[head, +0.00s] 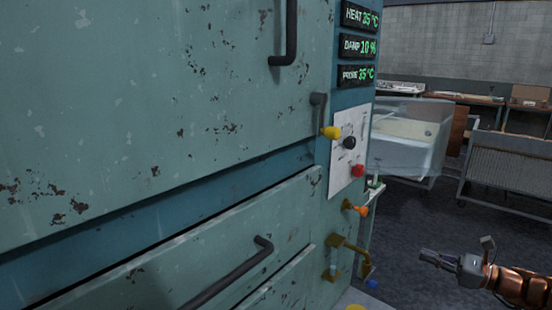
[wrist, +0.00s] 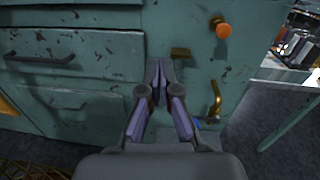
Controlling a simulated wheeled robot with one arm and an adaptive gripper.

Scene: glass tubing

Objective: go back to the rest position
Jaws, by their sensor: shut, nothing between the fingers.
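My gripper (head: 428,256) is at the lower right of the head view, held out in front of the machine's right side and apart from it. In the wrist view my gripper (wrist: 160,66) has its fingertips together with nothing between them. Behind it is the worn teal machine (head: 150,110), whose drawer fronts also show in the wrist view (wrist: 75,50). An orange knob (head: 361,210) is on the machine's front; it also shows in the wrist view (wrist: 223,30). A brass pipe fitting (head: 345,245) sits below the knob.
The machine's panel has a yellow knob (head: 331,132), a red button (head: 358,170) and displays reading heat 35, damp 10 and probe 35. Dark bar handles (head: 230,275) stick out from its front. A wrapped tub (head: 408,140) and a grey rack (head: 508,160) stand behind. Dark floor (head: 420,215) is open between.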

